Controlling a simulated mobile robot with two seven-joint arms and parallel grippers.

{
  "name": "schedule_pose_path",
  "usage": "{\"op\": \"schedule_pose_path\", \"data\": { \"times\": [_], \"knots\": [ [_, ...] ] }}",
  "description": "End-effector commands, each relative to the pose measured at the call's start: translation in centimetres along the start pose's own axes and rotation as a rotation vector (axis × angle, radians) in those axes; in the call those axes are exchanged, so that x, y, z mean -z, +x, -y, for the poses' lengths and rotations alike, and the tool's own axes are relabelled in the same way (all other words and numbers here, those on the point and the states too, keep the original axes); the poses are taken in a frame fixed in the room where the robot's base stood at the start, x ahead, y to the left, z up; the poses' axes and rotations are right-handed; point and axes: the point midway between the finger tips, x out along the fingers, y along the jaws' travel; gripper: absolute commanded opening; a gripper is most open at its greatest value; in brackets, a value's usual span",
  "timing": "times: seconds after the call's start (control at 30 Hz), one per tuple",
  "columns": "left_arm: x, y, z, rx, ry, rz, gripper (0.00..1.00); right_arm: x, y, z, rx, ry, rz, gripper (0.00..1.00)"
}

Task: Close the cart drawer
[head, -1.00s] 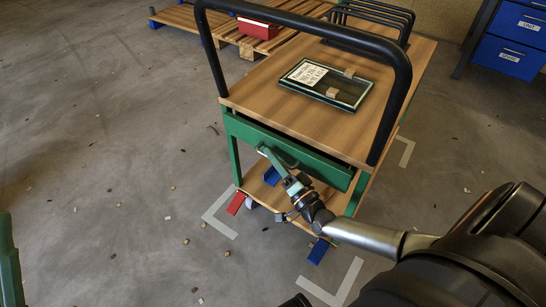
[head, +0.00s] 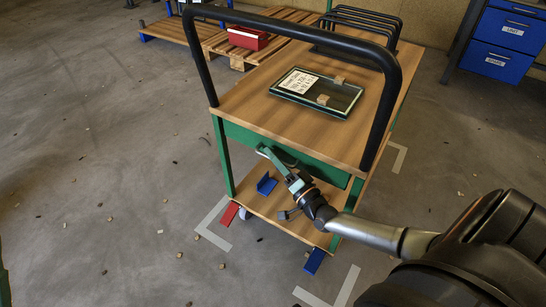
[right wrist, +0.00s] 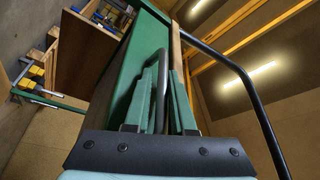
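The cart (head: 235,98) has a wooden top, green legs and a black push handle. Its green drawer front (head: 318,170) sits just under the near edge of the top. Little or no opening shows above it; I cannot tell whether it is fully flush. My right gripper (head: 264,152) reaches the middle of the drawer front from below, touching or very near it. My left gripper is not clearly in view.
A glass frame (head: 318,93) with a label and small blocks lies on the cart top. A blue bracket (head: 266,183) sits on the lower shelf. Red and blue wedges (head: 314,261) are at the cart's feet. Pallets and a blue cabinet (head: 500,40) stand behind.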

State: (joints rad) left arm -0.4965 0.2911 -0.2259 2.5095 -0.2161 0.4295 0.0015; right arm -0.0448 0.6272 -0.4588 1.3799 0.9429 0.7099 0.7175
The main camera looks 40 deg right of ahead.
Motion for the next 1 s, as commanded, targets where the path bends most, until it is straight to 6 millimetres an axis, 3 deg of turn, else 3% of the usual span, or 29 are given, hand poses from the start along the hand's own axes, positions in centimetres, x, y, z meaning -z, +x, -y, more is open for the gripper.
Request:
{"op": "schedule_pose_path", "data": {
  "times": [0.6, 0.77, 1.0],
  "knots": [
    [1.5, 1.5, 0.9, 0.001, 0.037, -0.008, 0.0, 0.1, -11.2, 0.0, -0.005, -0.001, 0.001, 0.27],
    [1.5, 1.4, 0.9, 0.005, 0.036, -0.003, 0.0, 0.0, -12.3, 0.0, -0.002, -0.001, 0.001, 0.27],
    [1.4, 1.3, 0.9, 0.008, 0.034, 0.001, 0.0, 0.0, -12.4, 0.0, -0.001, 0.0, 0.001, 0.27]
  ]
}}
